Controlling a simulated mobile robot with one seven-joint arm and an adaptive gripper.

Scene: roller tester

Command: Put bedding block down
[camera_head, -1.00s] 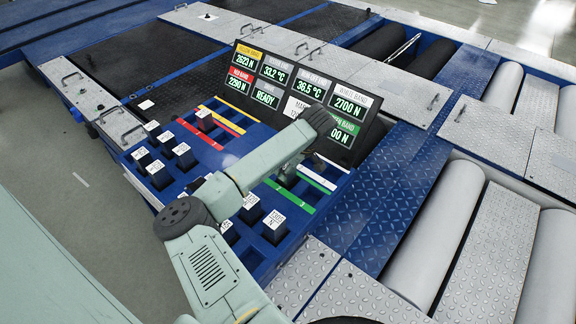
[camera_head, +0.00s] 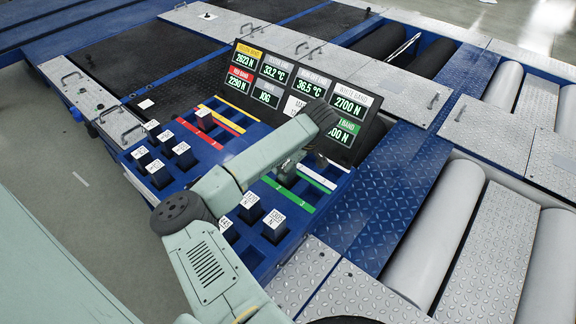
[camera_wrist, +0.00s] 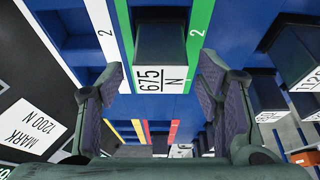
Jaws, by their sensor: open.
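My gripper (camera_wrist: 160,98) is open in the wrist view. Its two fingers are spread to either side of the block's label end, with visible gaps, and do not appear to touch it. In the head view my gripper (camera_head: 289,172) is over the white and green strips, and my arm hides much of it and the block.
Other labelled blocks (camera_head: 181,150) stand in the blue rack (camera_head: 205,160). A display panel (camera_head: 300,95) rises close behind my gripper and shows "JOG". A block (camera_head: 205,118) stands by the red and yellow strips. Grey rollers (camera_head: 440,235) lie to the right.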

